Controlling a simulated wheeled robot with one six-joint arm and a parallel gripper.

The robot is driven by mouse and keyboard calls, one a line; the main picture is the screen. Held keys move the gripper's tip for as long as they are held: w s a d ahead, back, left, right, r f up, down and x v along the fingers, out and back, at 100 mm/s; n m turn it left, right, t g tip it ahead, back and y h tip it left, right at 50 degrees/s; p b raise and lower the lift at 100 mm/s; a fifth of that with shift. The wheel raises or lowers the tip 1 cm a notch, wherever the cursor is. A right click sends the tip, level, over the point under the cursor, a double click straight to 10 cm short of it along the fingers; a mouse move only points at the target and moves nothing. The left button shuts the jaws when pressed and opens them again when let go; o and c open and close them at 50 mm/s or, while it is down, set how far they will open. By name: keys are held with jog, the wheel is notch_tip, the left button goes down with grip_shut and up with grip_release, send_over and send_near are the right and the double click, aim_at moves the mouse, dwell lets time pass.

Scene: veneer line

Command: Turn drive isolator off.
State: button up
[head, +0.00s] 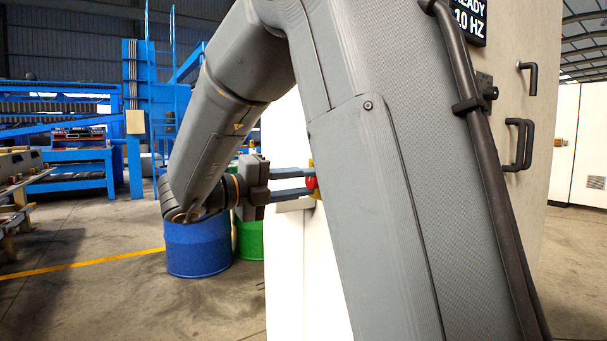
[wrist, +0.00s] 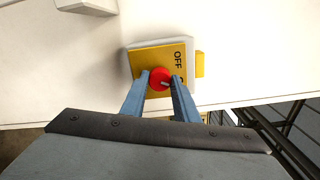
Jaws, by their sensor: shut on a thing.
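The drive isolator is a red round knob (wrist: 160,78) on a yellow plate (wrist: 148,58) marked OFF, set on a white cabinet face. In the wrist view my gripper (wrist: 160,84) has its two blue-grey fingers on either side of the knob, shut on it. A pale mark shows on the knob's face. Part of the plate's lettering is hidden behind a finger. In the head view my gripper (head: 309,182) reaches the red knob (head: 311,182) from the left; my arm hides most of the cabinet.
A blue drum (head: 198,248) and a green drum (head: 250,240) stand behind my wrist. A dark display (head: 469,18) reads READY and 10 HZ. Black handles (head: 517,145) stick out on the right. The floor at lower left is clear.

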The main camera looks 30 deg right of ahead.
jog(key=n+p, duration=0.4)
jog(key=p, duration=0.1)
jog(key=shift+s+r+n, duration=0.1)
jog(key=shift+r+n, duration=0.1)
jog(key=shift+n, duration=0.2)
jog(key=n+p, duration=0.3)
jog(key=p, duration=0.2)
jog(key=shift+n, duration=0.3)
jog(key=n+p, duration=0.3)
jog(key=p, duration=0.1)
jog(key=n+p, duration=0.2)
jog(key=shift+f+n+p, duration=0.15)
jog(key=shift+n+p, duration=0.2)
jog(key=shift+n, duration=0.05)
jog(key=shift+f, duration=0.1)
jog(key=o, duration=1.1)
jog(key=shift+c, duration=0.2)
jog(key=a+b, duration=0.1)
jog(key=a, duration=0.7)
